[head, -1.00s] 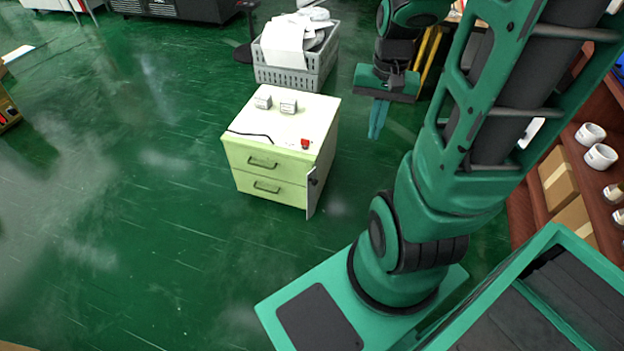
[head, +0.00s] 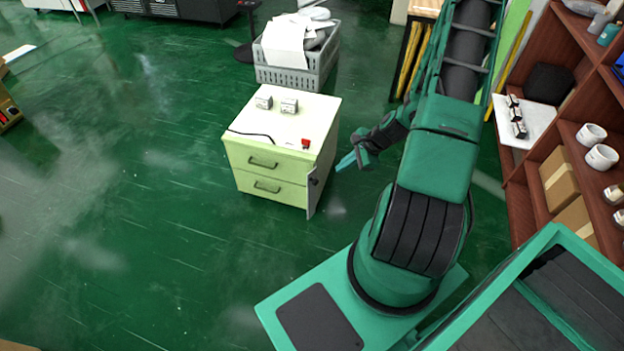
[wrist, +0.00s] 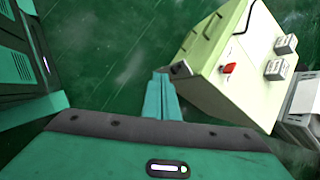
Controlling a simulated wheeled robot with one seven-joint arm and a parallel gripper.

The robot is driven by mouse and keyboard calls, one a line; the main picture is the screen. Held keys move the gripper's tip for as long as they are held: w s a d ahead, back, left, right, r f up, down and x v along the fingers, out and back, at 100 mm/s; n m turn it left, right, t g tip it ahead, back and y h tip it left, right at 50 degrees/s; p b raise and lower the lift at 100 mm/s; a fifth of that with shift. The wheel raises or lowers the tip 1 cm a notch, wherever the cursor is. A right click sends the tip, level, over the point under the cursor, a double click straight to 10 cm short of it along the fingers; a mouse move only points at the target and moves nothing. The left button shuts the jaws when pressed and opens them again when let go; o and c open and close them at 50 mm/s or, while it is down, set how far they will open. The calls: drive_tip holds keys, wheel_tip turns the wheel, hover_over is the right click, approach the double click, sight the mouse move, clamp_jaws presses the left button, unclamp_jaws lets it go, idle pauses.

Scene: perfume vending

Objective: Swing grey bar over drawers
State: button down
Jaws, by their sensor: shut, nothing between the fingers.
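A pale green drawer cabinet (head: 262,160) stands on the floor in the head view, with two closed drawers at its front. The narrow grey bar (head: 314,194) stands upright at its front right corner, swung out to the side of the drawer fronts. A dark lock piece (head: 314,178) sits by it. My gripper (head: 345,162) is shut and empty, a little right of the bar, its fingers pointing left towards the cabinet. In the wrist view the closed fingers (wrist: 162,88) end close to the cabinet's dark corner piece (wrist: 180,69); contact cannot be told.
On the cabinet top lie two small white boxes (head: 289,106), a red item (head: 305,143) and a black cable. A grey crate (head: 293,77) stands behind it. A brown shelf (head: 535,196) with cups lies at right. The floor left and front is clear.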

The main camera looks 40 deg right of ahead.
wheel_tip(320, 180, down, 11)
drive_tip(key=w+m+t+h, duration=0.1)
drive_tip(key=w+m+t, duration=0.25)
drive_tip(key=m, duration=0.65)
approach(308, 178)
wheel_tip(308, 178, down, 4)
drive_tip(key=w, duration=0.2)
drive_tip(key=shift+w+a+r+t, duration=0.15)
drive_tip(key=shift+w+a+t, duration=0.1)
drive_tip(key=shift+w+a, duration=0.5)
drive_tip(key=shift+d, duration=0.1)
